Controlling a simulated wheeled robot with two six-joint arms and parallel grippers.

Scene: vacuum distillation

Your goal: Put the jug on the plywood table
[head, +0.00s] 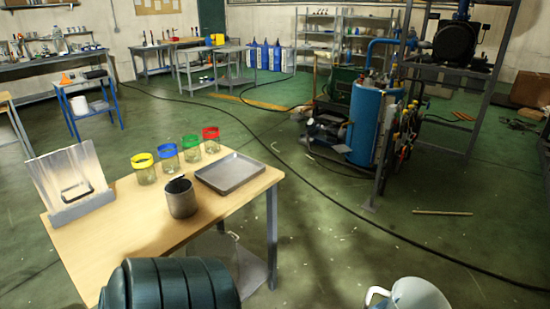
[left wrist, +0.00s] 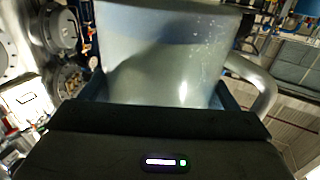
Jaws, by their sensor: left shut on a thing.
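The jug (head: 418,294) is a translucent, pale vessel with a curved handle, at the bottom edge of the head view, right of the table and partly cut off. In the left wrist view the jug (left wrist: 170,55) fills the upper middle, with its handle on the right. My left gripper (left wrist: 165,103) is shut on the jug, with a dark finger on either side. The gripper does not show in the head view. The plywood table (head: 125,225) has a light wooden top and stands at left, apart from the jug. My right gripper is not in view.
On the plywood table are a metal pot (head: 181,198), a grey tray (head: 231,173), several jars with coloured rims and a clear-sheeted stand (head: 72,183). The tabletop front is bare. A dark ribbed cylinder (head: 170,287) covers its near edge. A black cable crosses the floor.

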